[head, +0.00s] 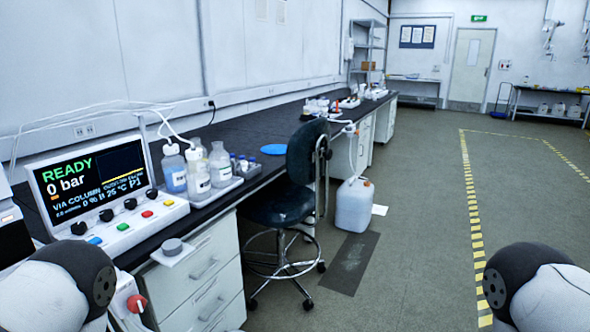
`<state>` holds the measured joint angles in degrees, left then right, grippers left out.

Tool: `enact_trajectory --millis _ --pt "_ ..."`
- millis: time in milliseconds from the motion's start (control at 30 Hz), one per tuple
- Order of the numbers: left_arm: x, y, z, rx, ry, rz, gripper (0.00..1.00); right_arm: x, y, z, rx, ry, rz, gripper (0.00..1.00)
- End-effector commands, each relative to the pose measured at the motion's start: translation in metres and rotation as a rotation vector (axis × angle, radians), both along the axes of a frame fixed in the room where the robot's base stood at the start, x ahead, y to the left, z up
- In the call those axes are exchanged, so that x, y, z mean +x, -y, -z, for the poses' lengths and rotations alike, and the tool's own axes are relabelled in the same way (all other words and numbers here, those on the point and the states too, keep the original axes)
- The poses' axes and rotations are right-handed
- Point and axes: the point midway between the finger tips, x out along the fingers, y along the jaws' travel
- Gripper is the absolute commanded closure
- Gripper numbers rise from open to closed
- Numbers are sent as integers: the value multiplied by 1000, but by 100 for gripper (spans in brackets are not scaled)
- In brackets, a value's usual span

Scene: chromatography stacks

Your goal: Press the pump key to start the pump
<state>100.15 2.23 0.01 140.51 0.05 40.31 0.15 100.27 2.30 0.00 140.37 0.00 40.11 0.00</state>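The pump unit's white control panel (118,236) stands on the dark bench at the left. Its screen (92,183) reads READY in green and 0 bar. Along the panel are a blue key (95,240), a green key (123,227), a red key (147,214) and a yellow key (168,202), with black knobs behind them. I cannot read any labels, so I cannot tell which is the pump key. Neither gripper is in view; only rounded parts of my arms show in the bottom corners.
Solvent bottles (196,172) stand in a tray right of the screen. A grey round knob on a white plate (172,250) sits at the bench edge, with a red switch (137,303) below. A black stool (283,205) and a jerrycan (354,206) stand beside the bench. The right floor is clear.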

Motion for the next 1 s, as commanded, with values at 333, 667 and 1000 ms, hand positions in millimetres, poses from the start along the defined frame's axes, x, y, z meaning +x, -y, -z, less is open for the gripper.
enact_trajectory --millis 333,667,1000 --pt "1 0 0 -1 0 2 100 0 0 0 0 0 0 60" --pt "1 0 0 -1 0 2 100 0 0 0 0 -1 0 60" --pt "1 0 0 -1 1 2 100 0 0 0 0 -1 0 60"
